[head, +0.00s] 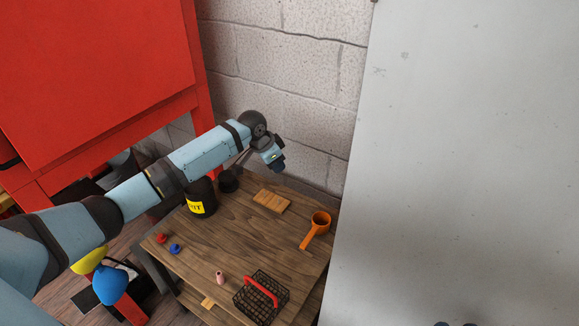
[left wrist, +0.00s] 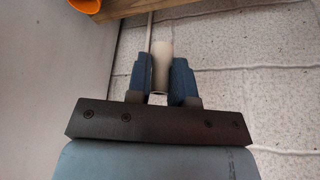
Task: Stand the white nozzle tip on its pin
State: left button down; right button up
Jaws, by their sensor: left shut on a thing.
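My left gripper (head: 275,162) is at the far end of the table, above its back edge and in front of the block wall. In the left wrist view its two blue fingers (left wrist: 162,77) are shut on a pale, cylindrical piece, the white nozzle tip (left wrist: 162,56). The tip sticks out beyond the fingertips. In the head view I cannot make out the tip at the gripper. A flat wooden block (head: 272,201) lies on the table below the gripper. I cannot make out a pin in either view. My right gripper is not in view.
The wooden table (head: 225,245) holds an orange scoop-like cup (head: 320,221), a black wire basket (head: 249,303) with a red handle, a black labelled container (head: 201,197), a pink piece (head: 220,278), and red (head: 161,238) and blue (head: 174,249) knobs. The table's middle is clear.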

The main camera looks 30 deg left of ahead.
pick_arm(q)
jog(key=m+b, duration=0.2)
jog(key=b, duration=0.2)
send_over(271, 195)
jog(key=s+a, duration=0.2)
jog(key=f, duration=0.8)
jog(key=shift+w+d, duration=0.15)
jog(key=shift+w, duration=0.1)
notch_tip(271, 195, down, 3)
jog(key=b, duration=0.3)
jog(key=shift+f+g+b, duration=0.2)
jog(key=shift+g+b, duration=0.1)
jog(key=shift+b, duration=0.05)
jog(key=shift+f+b, duration=0.75)
jog(key=shift+b, duration=0.15)
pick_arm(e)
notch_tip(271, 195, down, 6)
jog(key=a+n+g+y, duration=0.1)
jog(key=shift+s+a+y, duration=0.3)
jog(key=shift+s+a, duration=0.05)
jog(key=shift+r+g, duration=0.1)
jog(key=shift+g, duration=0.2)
pick_arm(q)
jog(key=shift+f+p, duration=0.35)
jog(key=shift+p, duration=0.05)
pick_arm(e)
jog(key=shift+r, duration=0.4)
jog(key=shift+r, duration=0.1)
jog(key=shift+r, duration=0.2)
